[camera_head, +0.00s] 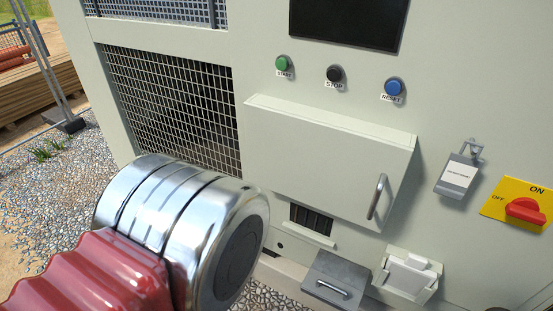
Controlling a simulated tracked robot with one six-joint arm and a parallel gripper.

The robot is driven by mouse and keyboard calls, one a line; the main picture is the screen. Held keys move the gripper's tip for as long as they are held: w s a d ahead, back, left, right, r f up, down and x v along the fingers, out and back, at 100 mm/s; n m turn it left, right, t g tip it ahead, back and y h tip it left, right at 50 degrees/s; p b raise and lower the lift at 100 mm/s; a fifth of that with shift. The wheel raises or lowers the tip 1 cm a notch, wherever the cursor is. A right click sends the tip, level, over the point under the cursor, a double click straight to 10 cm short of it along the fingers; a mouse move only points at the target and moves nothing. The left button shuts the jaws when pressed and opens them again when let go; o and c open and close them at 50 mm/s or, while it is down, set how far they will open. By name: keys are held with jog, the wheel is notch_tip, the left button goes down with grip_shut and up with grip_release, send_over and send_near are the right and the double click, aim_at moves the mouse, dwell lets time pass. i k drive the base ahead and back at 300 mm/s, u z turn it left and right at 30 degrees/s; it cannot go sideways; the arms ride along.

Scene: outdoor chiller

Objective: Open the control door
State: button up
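The likely control door (325,163) is a pale, wide, box-like cover on the chiller's front panel. It appears shut. A vertical metal handle (377,197) is on its lower right part. My arm, with a red ribbed sleeve and a shiny metal joint, fills the lower left of the head view. The joint is in front of the panel, left of and apart from the handle. My gripper's fingers do not show.
Green (282,62), black (334,73) and blue (393,87) buttons sit above the door. A padlock-like grey box (458,175) and a red rotary switch (525,210) are at right. A grey box with a handle (337,279) is below. Mesh grille (175,105) is at left.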

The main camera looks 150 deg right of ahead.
aim_at(355, 177)
jog(key=z, duration=0.05)
jog(key=k, duration=0.7)
jog(key=z, duration=4.55)
